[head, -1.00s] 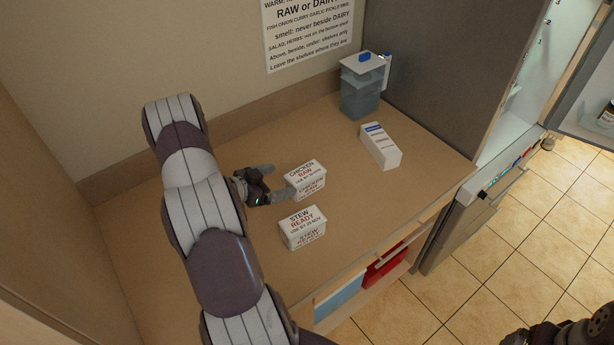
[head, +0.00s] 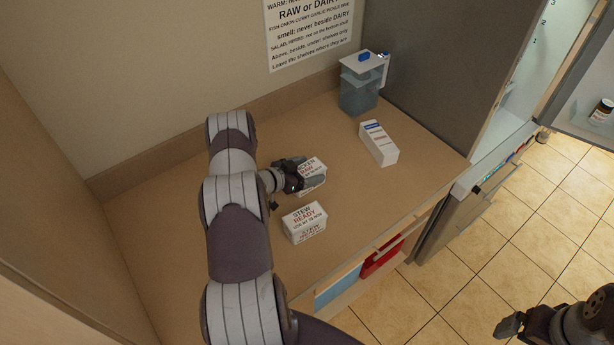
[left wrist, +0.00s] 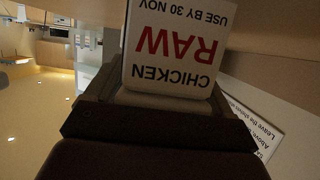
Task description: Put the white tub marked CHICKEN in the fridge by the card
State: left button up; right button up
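The white tub marked CHICKEN RAW (head: 314,179) stands on the counter, partly covered by my left gripper (head: 300,176). The gripper's dark fingers are at the tub's left part and top. In the left wrist view the tub's label, CHICKEN RAW, USE BY 30 NOV (left wrist: 175,45), appears upside down, close against the gripper. Whether the fingers press on it I cannot tell. The card (head: 310,30) on the wall carries storage rules. The fridge (head: 520,100) is open at the right. My right gripper (head: 510,325) is at the lower right, its opening unclear.
A white STEW READY tub (head: 304,223) stands just in front of the chicken tub. A white carton (head: 378,143) and a blue-grey lidded container (head: 360,90) stand farther back right. The fridge door (head: 590,95) holds a dark jar (head: 602,111). The counter's right front is clear.

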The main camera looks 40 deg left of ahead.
aim_at(307, 170)
pick_arm(q)
jog(key=shift+s+r, duration=0.1)
jog(key=shift+r, duration=0.05)
jog(key=c, duration=1.1)
jog(key=shift+r+b, duration=0.35)
jog(key=shift+r, duration=0.15)
notch_tip(307, 170, up, 3)
jog(key=shift+f+b, duration=0.15)
jog(key=shift+b, duration=0.55)
jog(key=shift+w+d+r+b, duration=1.75)
jog(key=shift+w+d+r, duration=0.65)
jog(key=shift+d+r, duration=2.25)
jog(key=s+d+f+n+y+b, duration=0.1)
jog(key=s+d+f, duration=0.1)
jog(key=d, duration=0.3)
jog(key=s+d+f+n+y+b, duration=0.1)
jog(key=s+d+f, duration=0.2)
jog(key=d+f, duration=0.1)
jog(key=s+d+f+n+y+b, duration=0.1)
jog(key=s+d+f, duration=0.2)
jog(key=d, duration=0.3)
jog(key=shift+f+t+y, duration=0.25)
jog(key=shift+t+y, duration=0.05)
jog(key=shift+y, duration=0.1)
